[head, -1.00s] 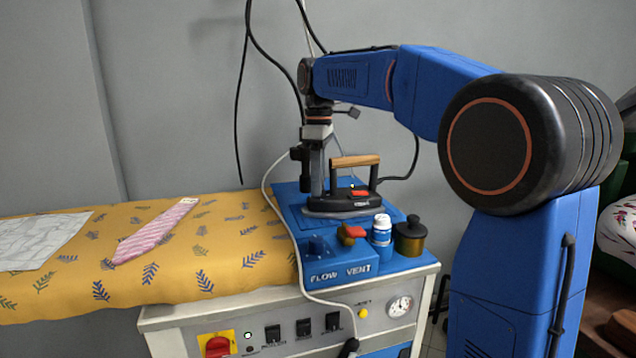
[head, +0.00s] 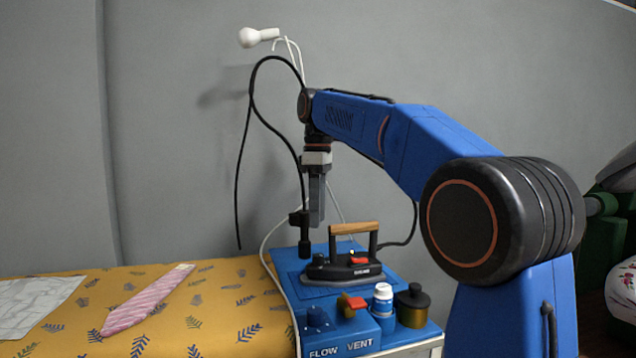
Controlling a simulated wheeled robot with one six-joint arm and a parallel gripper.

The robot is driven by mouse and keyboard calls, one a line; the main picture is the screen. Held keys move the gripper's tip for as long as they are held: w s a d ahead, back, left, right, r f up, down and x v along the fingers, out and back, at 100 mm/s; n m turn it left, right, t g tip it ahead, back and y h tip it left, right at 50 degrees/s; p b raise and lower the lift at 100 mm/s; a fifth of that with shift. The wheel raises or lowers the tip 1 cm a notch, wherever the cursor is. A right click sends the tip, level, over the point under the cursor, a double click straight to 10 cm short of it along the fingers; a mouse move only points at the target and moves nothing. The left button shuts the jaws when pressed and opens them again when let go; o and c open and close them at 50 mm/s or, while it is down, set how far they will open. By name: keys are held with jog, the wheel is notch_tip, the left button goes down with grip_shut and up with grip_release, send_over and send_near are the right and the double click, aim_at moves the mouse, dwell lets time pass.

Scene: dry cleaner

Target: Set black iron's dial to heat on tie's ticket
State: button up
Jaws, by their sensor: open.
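The black iron (head: 340,271) stands on the blue board (head: 285,270), with a wooden-topped handle (head: 354,228) and a red part low under the handle. I cannot make out its dial or any marks. My gripper (head: 305,248) points down just left of the handle, above the rear left part of the iron. It is open and holds nothing; one finger partly hides the other. The pink striped tie (head: 147,300) lies on the yellow cloth at left. A small pale ticket (head: 184,266) shows at its far end, too small to read.
A blue box marked FLOW and VENT (head: 341,345) with a knob and a red-handled valve (head: 351,305) stands in front of the iron. Black and white cables hang behind my gripper.

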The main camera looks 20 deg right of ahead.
notch_tip(320, 180, up, 8)
send_over(316, 255)
jog(key=w, duration=0.1)
jog(key=shift+w+d+f, duration=0.1)
jog(key=shift+d, duration=0.35)
jog(key=shift+a, duration=0.1)
jog(key=s+a+f+n+t+h, duration=0.15)
jog(key=s+a+n+h, duration=0.25)
jog(key=a+n, duration=0.4)
jog(key=shift+n+t, duration=0.45)
jog(key=shift+n, duration=0.05)
jog(key=x, duration=1.1)
jog(key=d+x, duration=0.1)
jog(key=x, duration=0.5)
jog(key=shift+d, duration=0.15)
jog(key=c, duration=1.1)
